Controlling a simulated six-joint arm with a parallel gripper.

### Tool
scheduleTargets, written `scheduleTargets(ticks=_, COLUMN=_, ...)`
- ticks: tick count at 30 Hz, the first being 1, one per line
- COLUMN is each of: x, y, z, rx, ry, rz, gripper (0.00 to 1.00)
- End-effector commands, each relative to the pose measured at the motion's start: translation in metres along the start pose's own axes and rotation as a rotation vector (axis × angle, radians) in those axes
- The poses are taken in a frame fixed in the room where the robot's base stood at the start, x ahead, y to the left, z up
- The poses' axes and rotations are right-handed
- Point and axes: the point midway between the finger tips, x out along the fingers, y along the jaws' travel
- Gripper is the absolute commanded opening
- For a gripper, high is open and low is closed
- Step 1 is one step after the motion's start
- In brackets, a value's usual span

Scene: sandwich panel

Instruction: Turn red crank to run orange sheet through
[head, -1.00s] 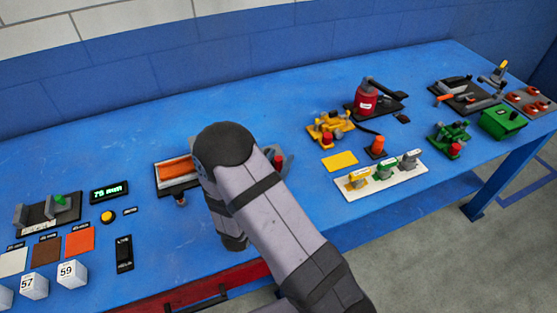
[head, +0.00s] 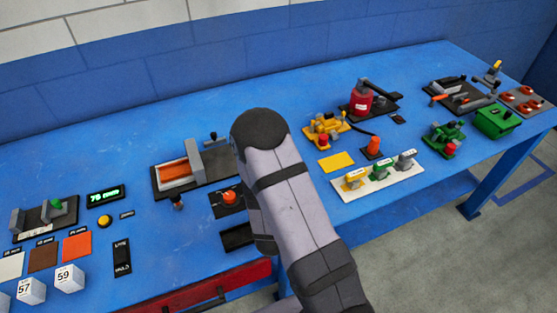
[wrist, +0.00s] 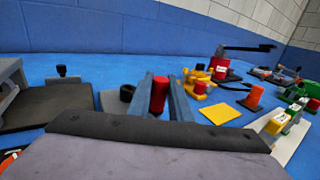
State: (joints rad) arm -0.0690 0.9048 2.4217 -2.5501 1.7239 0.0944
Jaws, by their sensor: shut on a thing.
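The red crank handle (wrist: 160,95) is an upright red cylinder in the wrist view. My gripper (wrist: 162,92) is shut on it, with one blue-grey finger on each side. In the head view my arm hides the gripper and the handle. The orange sheet (head: 174,172) lies flat in the dark-based machine left of my arm, up against its grey upright block (head: 195,158). Whether the sheet runs under the block cannot be told. The crank's link to the machine is hidden.
An orange-red knob on a black plate (head: 228,203) sits in front of the machine. To the right are a yellow device (head: 325,128), a yellow sheet (head: 337,162), an orange cone (head: 373,147) and a white tray (head: 380,184). Sample squares and numbered cubes lie front left.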

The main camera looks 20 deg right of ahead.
Motion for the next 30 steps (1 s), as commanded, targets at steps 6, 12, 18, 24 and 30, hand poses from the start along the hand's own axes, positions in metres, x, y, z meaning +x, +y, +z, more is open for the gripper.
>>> scheduleTargets(ticks=6, x=0.0082, y=-0.0012, z=0.0121, rx=-0.008, ry=-0.01, rz=0.065, gripper=0.0)
scheduleTargets(ticks=12, x=0.0091, y=-0.003, z=0.0114, rx=-0.003, ry=-0.01, rz=0.109, gripper=0.0)
scheduleTargets(ticks=18, x=0.0077, y=-0.0045, z=0.0082, rx=0.007, ry=-0.013, rz=0.139, gripper=0.0)
scheduleTargets(ticks=24, x=0.0068, y=-0.0039, z=0.0047, rx=0.011, ry=-0.013, rz=0.147, gripper=0.0)
scheduleTargets(ticks=30, x=0.0065, y=-0.0041, z=0.0043, rx=0.012, ry=-0.012, rz=0.147, gripper=0.2)
